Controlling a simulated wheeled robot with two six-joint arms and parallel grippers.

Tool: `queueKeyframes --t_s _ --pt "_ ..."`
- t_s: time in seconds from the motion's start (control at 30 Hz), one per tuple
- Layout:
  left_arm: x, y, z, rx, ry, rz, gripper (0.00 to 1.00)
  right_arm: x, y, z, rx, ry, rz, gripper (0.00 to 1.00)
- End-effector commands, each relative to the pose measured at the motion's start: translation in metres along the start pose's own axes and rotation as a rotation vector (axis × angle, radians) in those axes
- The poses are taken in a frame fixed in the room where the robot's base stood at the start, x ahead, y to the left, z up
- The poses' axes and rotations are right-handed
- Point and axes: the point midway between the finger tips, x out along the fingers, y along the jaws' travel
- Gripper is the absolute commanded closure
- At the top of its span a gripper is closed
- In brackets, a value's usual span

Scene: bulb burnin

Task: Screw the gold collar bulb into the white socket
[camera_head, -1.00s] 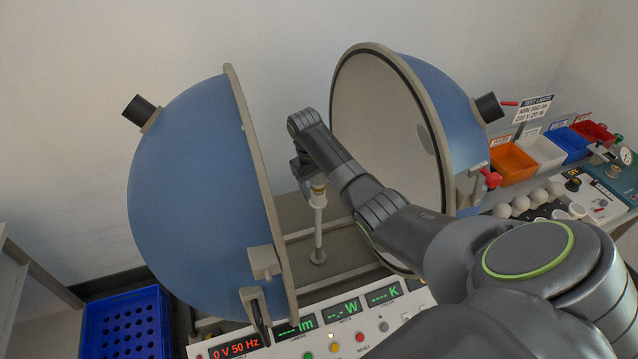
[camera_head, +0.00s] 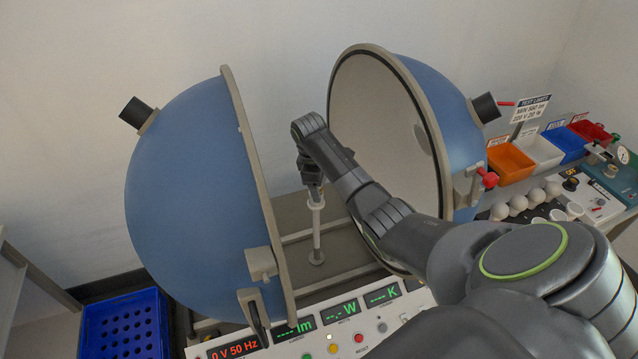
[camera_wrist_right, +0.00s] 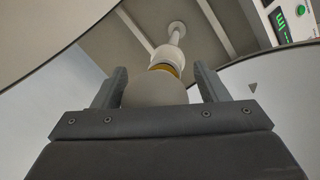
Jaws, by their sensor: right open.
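In the right wrist view a round pale bulb (camera_wrist_right: 155,92) with a gold collar (camera_wrist_right: 166,68) sits at the mouth of the white socket (camera_wrist_right: 167,54). Part of the gold band shows, and how deep the collar sits cannot be told. My right gripper (camera_wrist_right: 160,85) is open, with one finger on each side of the bulb and gaps showing beside it. In the head view my right gripper (camera_head: 313,182) is at the top of the post with the white socket (camera_head: 317,204); it hides the bulb there. My left gripper is not in view.
Two blue sphere halves (camera_head: 190,200) (camera_head: 455,130) stand open around the post. A control panel (camera_head: 380,322) runs along the front. Orange (camera_head: 512,163) and other coloured bins, and several white bulbs (camera_head: 518,203), are at right. A blue crate (camera_head: 125,325) is at lower left.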

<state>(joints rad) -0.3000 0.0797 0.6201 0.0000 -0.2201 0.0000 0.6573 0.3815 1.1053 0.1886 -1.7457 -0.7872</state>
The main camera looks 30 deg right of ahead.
Motion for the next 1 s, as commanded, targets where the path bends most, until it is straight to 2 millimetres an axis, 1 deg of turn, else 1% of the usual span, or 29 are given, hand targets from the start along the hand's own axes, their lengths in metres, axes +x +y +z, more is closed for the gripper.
queueKeyframes --t_s 0.4,1.0 --pt "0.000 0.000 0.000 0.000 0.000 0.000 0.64 0.001 0.007 0.001 -0.469 0.067 0.047 0.33" --pt "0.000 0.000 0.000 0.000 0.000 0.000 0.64 0.002 0.015 0.000 -1.123 0.159 0.110 0.33"
